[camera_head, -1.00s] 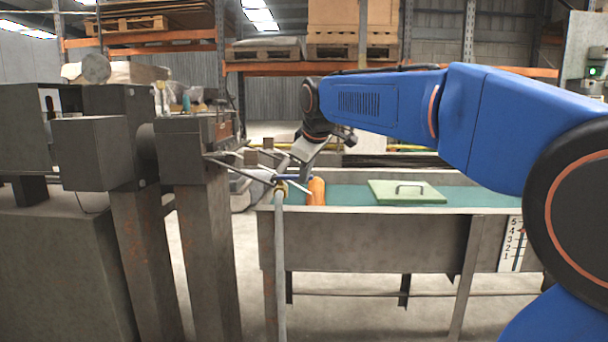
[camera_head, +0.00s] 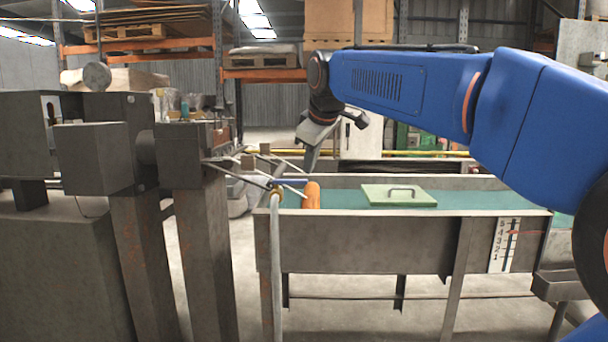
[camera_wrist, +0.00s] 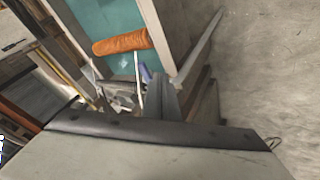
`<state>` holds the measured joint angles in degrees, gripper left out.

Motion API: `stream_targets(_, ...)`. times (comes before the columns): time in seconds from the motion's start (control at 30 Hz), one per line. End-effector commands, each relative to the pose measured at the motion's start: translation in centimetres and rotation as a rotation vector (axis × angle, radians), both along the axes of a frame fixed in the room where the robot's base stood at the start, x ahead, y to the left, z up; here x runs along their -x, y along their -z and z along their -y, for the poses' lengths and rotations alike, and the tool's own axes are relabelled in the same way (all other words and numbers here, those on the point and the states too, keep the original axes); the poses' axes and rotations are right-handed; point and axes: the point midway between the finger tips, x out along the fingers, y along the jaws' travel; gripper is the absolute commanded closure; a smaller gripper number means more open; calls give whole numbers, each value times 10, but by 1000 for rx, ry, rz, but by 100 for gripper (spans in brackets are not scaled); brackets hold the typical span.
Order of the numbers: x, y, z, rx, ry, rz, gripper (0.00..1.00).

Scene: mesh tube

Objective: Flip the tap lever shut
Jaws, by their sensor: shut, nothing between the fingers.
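The blue tap lever (camera_head: 290,182) lies about level, pointing right from the brass-coloured tap fitting (camera_head: 277,190) at the top of a grey hose. In the wrist view a small blue piece, likely the lever (camera_wrist: 146,73), shows beside my finger. My gripper (camera_head: 311,168) is above and slightly right of the lever, pointing down, shut and empty; I cannot tell if it touches. My fingers also show in the wrist view (camera_wrist: 163,85). The tap body is mostly hidden there.
Thin rods (camera_head: 235,173) reach from the machine (camera_head: 182,150) at left towards the tap.

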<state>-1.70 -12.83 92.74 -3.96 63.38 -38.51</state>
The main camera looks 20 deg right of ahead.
Motion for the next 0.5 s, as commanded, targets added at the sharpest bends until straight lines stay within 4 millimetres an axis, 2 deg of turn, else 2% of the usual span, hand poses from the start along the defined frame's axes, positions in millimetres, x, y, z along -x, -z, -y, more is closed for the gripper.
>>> stream_targets(0.2,13,-17,4,-1,1,0,100)
stream_targets(0.5,15,-20,4,-1,-1,0,100)
